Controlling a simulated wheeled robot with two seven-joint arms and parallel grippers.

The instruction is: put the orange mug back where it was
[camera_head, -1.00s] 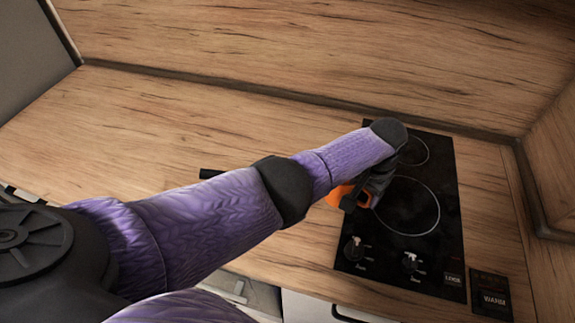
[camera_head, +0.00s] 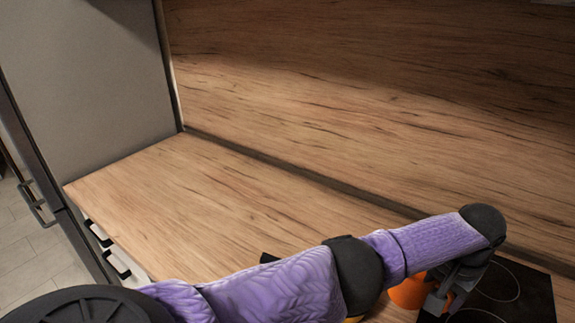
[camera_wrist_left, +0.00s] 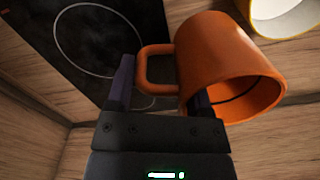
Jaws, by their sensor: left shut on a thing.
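The orange mug (camera_head: 408,292) is at my left gripper (camera_head: 440,298), low at the right of the head view, partly hidden behind my arm. It also shows large in the left wrist view (camera_wrist_left: 226,62), with its handle between the fingers and its opening toward the lower right. My left gripper in that view (camera_wrist_left: 160,78) is shut on the mug, at the handle side. The mug is by the left edge of the black cooktop (camera_head: 525,290); I cannot tell whether it touches anything below. My right gripper is not in view.
A pale cup with a yellow rim (camera_wrist_left: 285,14) is close beside the mug in the wrist view. A small dark object (camera_head: 268,258) shows behind my forearm. The wooden counter (camera_head: 190,190) is clear to the left, up to a grey tall cabinet (camera_head: 85,80). The splashback (camera_head: 370,110) stands behind.

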